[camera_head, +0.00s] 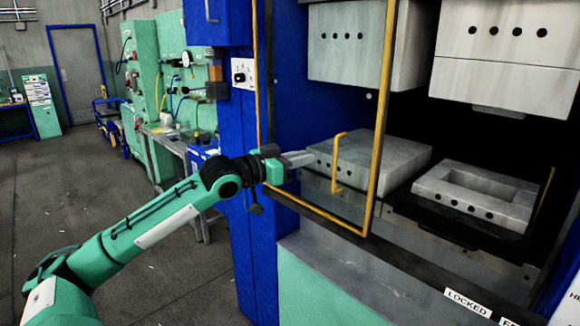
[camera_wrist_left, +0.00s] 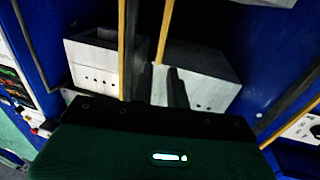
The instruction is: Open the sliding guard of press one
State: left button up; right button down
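The guard (camera_head: 377,120) is a yellow upright frame across the left part of the press opening, with a lower rail. A yellow bracket handle (camera_head: 337,165) stands out on it, in front of the lower left block. My left gripper (camera_head: 305,159) is just left of the handle, pointing right at about mid-handle height. A small gap seems to lie between fingertips and handle. In the left wrist view my dark fingers (camera_wrist_left: 177,90) show close to a yellow bar (camera_wrist_left: 165,32); their spacing is unclear. My right gripper is not in view.
Inside the press are a lower left block (camera_head: 385,150), a hollowed block (camera_head: 480,190) and upper blocks (camera_head: 505,60). A blue post (camera_head: 225,130) with a control box (camera_head: 243,73) stands left of the opening. A "LOCKED" label (camera_head: 467,302) is on the front edge.

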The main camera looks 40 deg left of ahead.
pick_arm(q)
jog(key=shift+b+v, duration=0.5)
jog(key=shift+v, duration=0.85)
jog(key=shift+a, duration=0.1)
